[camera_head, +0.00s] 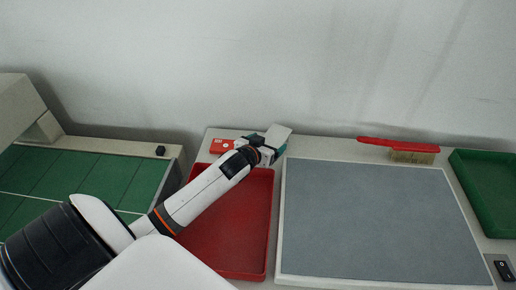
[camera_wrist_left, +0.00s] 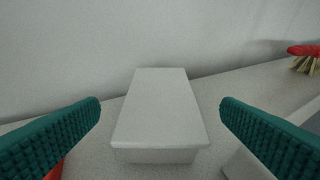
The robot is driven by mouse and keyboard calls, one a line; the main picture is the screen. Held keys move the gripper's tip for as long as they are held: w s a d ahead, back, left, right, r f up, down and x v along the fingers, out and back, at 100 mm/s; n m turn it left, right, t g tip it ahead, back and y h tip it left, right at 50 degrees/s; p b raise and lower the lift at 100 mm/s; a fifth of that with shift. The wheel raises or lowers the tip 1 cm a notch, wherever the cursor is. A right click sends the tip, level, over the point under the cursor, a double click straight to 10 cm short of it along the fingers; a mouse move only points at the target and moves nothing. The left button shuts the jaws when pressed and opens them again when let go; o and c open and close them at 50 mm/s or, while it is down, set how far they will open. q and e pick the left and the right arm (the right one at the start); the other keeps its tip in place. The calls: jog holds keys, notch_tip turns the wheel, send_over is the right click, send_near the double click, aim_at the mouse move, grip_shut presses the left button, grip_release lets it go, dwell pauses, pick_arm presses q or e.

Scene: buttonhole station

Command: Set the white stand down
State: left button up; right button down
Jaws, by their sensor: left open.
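The white stand (camera_wrist_left: 158,108) is a pale block with a flat top in the middle of the left wrist view. It appears to rest on the light tabletop by the wall. In the head view its pale top (camera_head: 279,134) shows just beyond the left gripper. My left gripper (camera_head: 265,146) is open, with a teal ribbed finger on each side of the stand and a visible gap on both sides in the left wrist view (camera_wrist_left: 160,125). The lower part of the stand is hidden by the gripper in the head view. My right gripper is not in view.
A red tray (camera_head: 262,225) lies under my left arm, with a red item (camera_head: 221,146) behind it. A grey mat (camera_head: 375,220) is to the right. A red-handled brush (camera_head: 410,152) lies behind the mat, and a green tray (camera_head: 488,180) stands far right. The wall is close behind.

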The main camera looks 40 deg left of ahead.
pick_arm(q)
jog(key=v, duration=0.7)
jog(key=shift+r, duration=0.1)
